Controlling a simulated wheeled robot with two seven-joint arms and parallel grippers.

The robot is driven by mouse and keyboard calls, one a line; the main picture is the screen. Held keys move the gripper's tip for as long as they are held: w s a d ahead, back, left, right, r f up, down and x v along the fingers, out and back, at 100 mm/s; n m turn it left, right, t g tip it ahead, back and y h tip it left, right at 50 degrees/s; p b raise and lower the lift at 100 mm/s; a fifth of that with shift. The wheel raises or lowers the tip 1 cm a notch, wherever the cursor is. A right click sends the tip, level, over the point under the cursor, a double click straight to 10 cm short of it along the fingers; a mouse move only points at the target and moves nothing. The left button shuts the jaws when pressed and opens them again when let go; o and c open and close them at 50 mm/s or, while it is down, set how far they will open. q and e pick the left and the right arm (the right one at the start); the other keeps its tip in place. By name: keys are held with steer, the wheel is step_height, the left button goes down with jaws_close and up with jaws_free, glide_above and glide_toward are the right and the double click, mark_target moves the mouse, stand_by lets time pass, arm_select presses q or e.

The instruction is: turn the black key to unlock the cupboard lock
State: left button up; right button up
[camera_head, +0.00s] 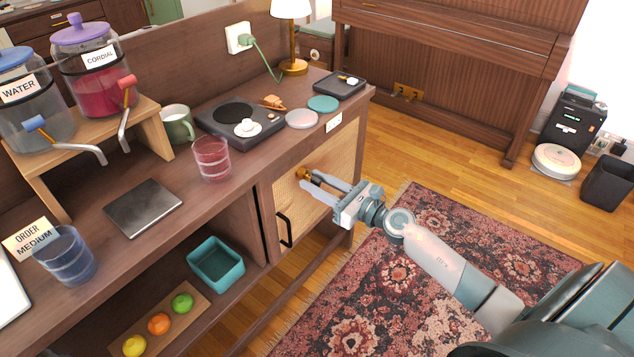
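The cupboard door (310,208) is a woven cane panel in a dark wood frame, and it looks shut. A brass lock (303,173) sits near its upper left part. A black bar handle (284,230) is on the door's left side, below the lock. My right gripper (307,179) reaches in from the right, with its fingertips at the lock. Its two fingers are apart, with a gap between them. I cannot make out the black key; the fingers may hide it. My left gripper is not in view.
A teal bin (216,263) stands on the open shelf left of the door. A patterned rug (390,300) covers the floor in front.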

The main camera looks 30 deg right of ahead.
steer(key=shift+c, duration=0.6)
jaws_close()
